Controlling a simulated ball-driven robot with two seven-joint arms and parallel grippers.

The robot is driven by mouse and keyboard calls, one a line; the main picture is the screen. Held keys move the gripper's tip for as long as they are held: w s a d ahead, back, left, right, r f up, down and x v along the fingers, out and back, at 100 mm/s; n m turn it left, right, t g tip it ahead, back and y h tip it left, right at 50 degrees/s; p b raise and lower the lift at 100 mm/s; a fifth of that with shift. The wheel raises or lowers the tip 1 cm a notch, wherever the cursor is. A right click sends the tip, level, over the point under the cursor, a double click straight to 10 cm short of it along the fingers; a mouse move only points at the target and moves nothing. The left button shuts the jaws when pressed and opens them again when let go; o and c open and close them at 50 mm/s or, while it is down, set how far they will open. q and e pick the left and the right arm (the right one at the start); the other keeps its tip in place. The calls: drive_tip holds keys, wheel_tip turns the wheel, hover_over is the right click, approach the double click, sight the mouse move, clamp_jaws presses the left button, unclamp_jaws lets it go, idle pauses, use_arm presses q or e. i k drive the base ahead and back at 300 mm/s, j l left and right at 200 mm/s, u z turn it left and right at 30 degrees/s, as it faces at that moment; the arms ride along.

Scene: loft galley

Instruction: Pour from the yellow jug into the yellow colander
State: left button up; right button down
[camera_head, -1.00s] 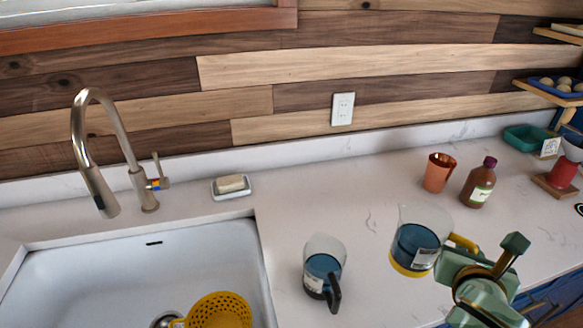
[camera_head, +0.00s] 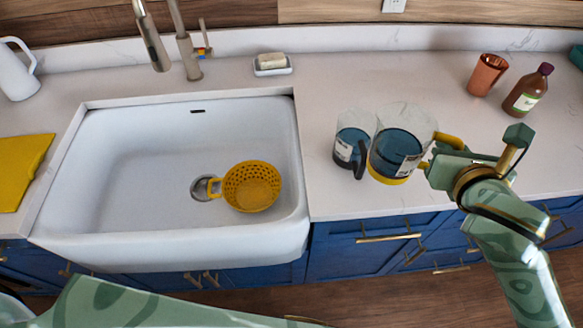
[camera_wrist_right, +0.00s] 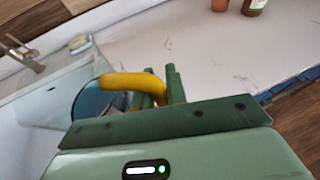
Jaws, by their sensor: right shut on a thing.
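The yellow jug (camera_head: 393,153) is a clear jug with a yellow base and yellow handle, holding blue liquid. My right gripper (camera_head: 434,158) is shut on its handle, which also shows between the fingers in the right wrist view (camera_wrist_right: 130,81). The jug looks about upright; its clearance from the counter is hard to tell. The yellow colander (camera_head: 252,187) lies in the white sink, left of the jug, beside the drain, and looks empty. In the head view a green patterned part of my own arm crosses the bottom left; my left gripper is not seen.
A second clear jug (camera_head: 352,140) with blue liquid and a black handle stands just left of the yellow jug, overlapping it in view. The faucet (camera_head: 188,50) rises behind the sink (camera_head: 130,150). A copper cup (camera_head: 487,75) and brown bottle (camera_head: 527,90) stand at right.

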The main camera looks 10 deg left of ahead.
sight(250, 186)
drive_tip(key=i+u, duration=0.35)
drive_tip(key=k+j+u, duration=0.3)
drive_tip(key=i+j+u, duration=0.1)
drive_tip(key=u, duration=0.25)
drive_tip(key=i+u, duration=0.15)
drive_tip(key=u, duration=0.15)
